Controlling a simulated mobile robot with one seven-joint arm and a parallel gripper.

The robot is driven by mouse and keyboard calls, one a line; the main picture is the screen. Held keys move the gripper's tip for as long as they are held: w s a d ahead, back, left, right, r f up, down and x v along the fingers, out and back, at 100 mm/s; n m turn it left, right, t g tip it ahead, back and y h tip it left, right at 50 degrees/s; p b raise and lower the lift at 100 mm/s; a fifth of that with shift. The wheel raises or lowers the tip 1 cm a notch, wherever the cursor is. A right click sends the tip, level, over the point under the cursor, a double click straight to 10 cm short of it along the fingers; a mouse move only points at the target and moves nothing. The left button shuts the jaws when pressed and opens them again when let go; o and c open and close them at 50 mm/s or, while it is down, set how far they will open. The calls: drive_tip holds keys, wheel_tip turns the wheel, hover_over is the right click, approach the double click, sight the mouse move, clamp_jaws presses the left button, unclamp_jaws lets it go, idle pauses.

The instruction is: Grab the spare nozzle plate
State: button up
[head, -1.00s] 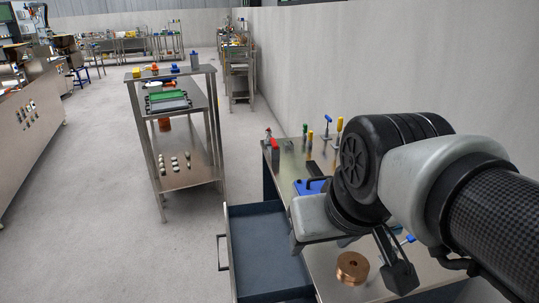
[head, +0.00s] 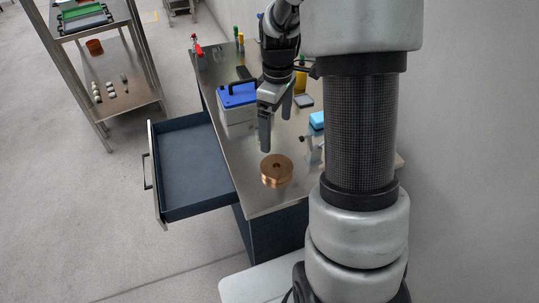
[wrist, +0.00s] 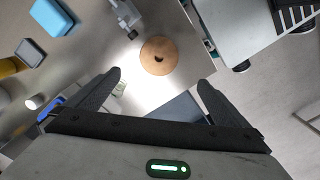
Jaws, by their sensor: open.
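A copper-coloured round plate (head: 276,169) with a small central hole lies flat on the steel bench top, near its front edge. A line around its side makes it look like two layers; I cannot tell if it is one piece or a stack. It also shows in the wrist view (wrist: 159,55), beyond the fingertips. My gripper (head: 276,131) points down above the bench, behind the plate in the head view. Its two fingers (wrist: 159,79) are spread wide with nothing between them. The plate is apart from both fingers and fully uncovered in the wrist view.
An empty open drawer (head: 195,170) juts out left of the bench. A white box with a blue lid (head: 236,106) stands left of my gripper. A light-blue block (head: 317,120) and a small grey metal fixture (head: 311,148) are right of the plate. A steel shelf rack (head: 125,108) stands further left.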

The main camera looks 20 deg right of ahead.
hover_over(277, 165)
drive_tip(key=f, duration=1)
drive_tip(key=shift+s+a, duration=0.2)
drive_tip(key=shift+a, duration=0.15)
drive_tip(key=shift+w+d+f, duration=0.1)
drive_tip(key=shift+d+f, duration=0.05)
drive_tip(key=shift+f, duration=1.25)
drive_tip(key=shift+d+f, duration=0.1)
drive_tip(key=shift+f, duration=1.25)
drive_tip(key=c, duration=1.9)
drive_tip(key=shift+r, duration=0.1)
